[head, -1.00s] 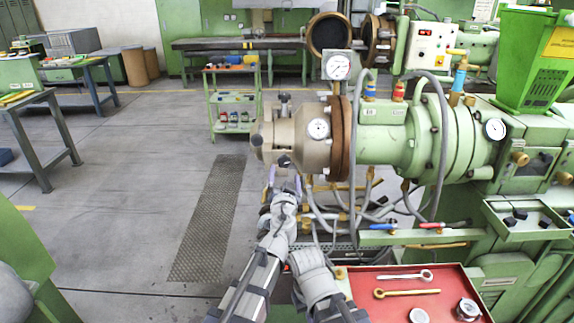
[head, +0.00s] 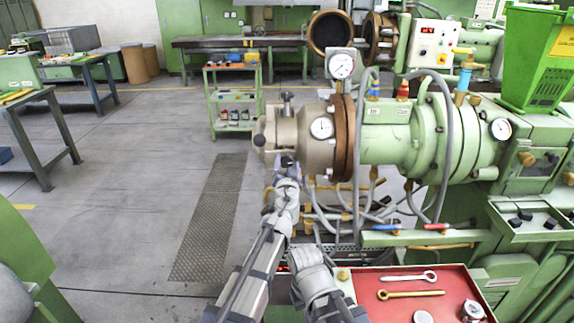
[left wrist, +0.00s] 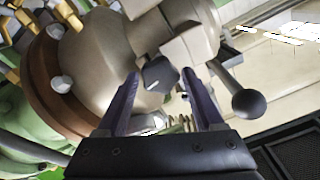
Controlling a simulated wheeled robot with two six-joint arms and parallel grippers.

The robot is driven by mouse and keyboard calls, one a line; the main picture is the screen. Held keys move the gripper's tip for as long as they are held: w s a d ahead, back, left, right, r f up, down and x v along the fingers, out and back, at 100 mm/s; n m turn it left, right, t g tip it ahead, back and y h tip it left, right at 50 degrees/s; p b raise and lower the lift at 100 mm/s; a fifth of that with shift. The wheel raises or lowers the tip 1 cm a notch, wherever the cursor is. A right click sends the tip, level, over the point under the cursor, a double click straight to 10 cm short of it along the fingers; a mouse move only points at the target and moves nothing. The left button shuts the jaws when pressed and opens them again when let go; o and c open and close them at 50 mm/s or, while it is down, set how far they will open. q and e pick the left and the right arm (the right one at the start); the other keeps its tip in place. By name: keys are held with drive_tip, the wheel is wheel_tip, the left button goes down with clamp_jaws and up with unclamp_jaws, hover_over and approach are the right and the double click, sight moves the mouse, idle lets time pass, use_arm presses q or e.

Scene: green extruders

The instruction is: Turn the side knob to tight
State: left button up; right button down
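The side knob (left wrist: 160,73) is a small dark lobed knob with a white mark on the beige extruder head, seen in the left wrist view. My left gripper (left wrist: 160,79) is open, with one purple-grey finger on each side of the knob. Gaps show between the knob and both fingers. In the head view my left gripper (head: 284,164) is raised against the underside of the extruder head (head: 300,137), and the knob there is mostly hidden by the fingers. My right gripper cannot be made out.
A dark ball-ended lever (left wrist: 248,103) sticks out close to the right finger. Grey hoses (head: 325,215) hang just right of my left gripper. A red tray (head: 440,288) with wrenches and gauges lies at the lower right. The floor on the left is open.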

use_arm(q)
drive_tip(key=c, duration=1)
drive_tip(key=shift+c, duration=0.2)
drive_tip(key=shift+m, duration=0.4)
drive_tip(key=m, duration=0.9)
drive_tip(key=shift+f, duration=0.1)
drive_tip(key=m, duration=0.5)
drive_tip(key=shift+m, duration=0.4)
drive_tip(key=shift+f+m, duration=0.1)
drive_tip(key=shift+m, duration=2.1)
drive_tip(key=o, duration=1.4)
